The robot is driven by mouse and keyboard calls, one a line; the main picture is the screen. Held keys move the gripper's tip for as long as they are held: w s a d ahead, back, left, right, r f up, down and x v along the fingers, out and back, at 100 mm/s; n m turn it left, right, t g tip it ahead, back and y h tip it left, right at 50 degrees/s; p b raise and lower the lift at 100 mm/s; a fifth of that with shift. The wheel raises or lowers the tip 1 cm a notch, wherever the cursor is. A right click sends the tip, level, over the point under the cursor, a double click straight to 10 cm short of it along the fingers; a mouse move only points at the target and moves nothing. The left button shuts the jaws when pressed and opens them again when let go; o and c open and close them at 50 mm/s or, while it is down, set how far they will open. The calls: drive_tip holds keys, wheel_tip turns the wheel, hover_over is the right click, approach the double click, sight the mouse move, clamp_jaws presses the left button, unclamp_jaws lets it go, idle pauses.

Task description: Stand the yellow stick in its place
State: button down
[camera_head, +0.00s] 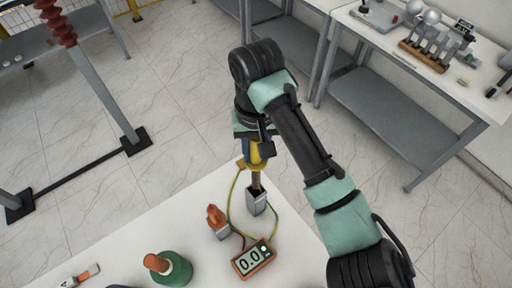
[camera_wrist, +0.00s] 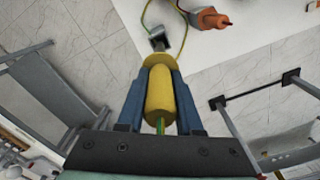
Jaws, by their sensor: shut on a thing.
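The yellow stick (camera_head: 255,152) is upright in the head view, with its dark metal shaft pointing down. My gripper (camera_wrist: 158,95) is shut on its yellow handle, below the round collar in the wrist view. The grey square holder (camera_head: 256,203) stands on the white table directly under the stick. The shaft's lower end is at the holder's mouth in the head view; I cannot tell how deep it goes. The holder also shows in the wrist view (camera_wrist: 172,31), partly hidden by the collar. A yellow-green wire runs from the stick.
An orange stick (camera_head: 215,215) stands in a second grey holder to the left. An orange meter (camera_head: 253,258) reading 0.0 lies in front. A green item with an orange top (camera_head: 172,270) stands at left. The white table (camera_head: 130,235) has clear room behind these.

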sight(256, 184)
drive_tip(key=shift+f+b, duration=3.85)
drive_tip(key=shift+f, duration=4.15)
drive_tip(key=c, duration=0.5)
unclamp_jaws()
wheel_tip(256, 184, up, 13)
drive_tip(key=shift+p, duration=1)
